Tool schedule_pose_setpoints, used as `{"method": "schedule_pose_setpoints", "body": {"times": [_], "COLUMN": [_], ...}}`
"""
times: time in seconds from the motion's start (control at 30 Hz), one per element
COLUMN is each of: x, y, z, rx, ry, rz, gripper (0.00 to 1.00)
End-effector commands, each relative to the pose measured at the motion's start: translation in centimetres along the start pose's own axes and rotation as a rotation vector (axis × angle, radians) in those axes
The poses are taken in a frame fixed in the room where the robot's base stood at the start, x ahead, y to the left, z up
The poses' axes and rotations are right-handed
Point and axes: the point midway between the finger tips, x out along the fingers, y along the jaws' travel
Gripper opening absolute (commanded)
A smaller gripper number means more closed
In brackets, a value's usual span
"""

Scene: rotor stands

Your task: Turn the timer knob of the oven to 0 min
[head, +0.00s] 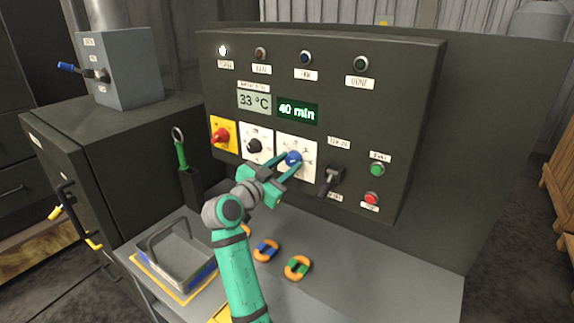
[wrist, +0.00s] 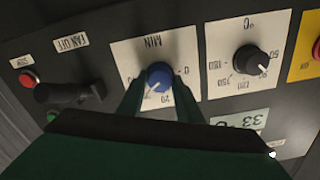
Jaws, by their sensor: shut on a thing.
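The timer knob (head: 293,158) is blue and sits on a white dial plate on the dark control panel (head: 400,90). In the wrist view the blue knob (wrist: 158,75) is on the plate marked MIN, with its white pointer line towards the lower left, near the 20 side of the scale. My gripper (head: 282,166) is at the panel with its two green fingers on either side of the knob, shut on it. The fingers also show in the wrist view (wrist: 158,90). The green display (head: 297,111) above the knob reads 40 min.
A black temperature knob (head: 254,145) is left of the timer, and a red knob on yellow (head: 220,135) is farther left. A black fan lever (head: 330,180) is close on the right, with green (head: 377,169) and red (head: 372,198) buttons beyond.

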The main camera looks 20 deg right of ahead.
Motion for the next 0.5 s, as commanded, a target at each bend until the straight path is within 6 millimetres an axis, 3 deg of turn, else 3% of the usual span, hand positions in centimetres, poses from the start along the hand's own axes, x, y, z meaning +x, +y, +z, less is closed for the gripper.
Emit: {"method": "schedule_pose_setpoints", "body": {"times": [0.5], "x": [-0.07], "y": [0.02], "z": [0.16], "rx": [-0.49], "ry": [-0.003], "rz": [0.001], "gripper": [0.1]}}
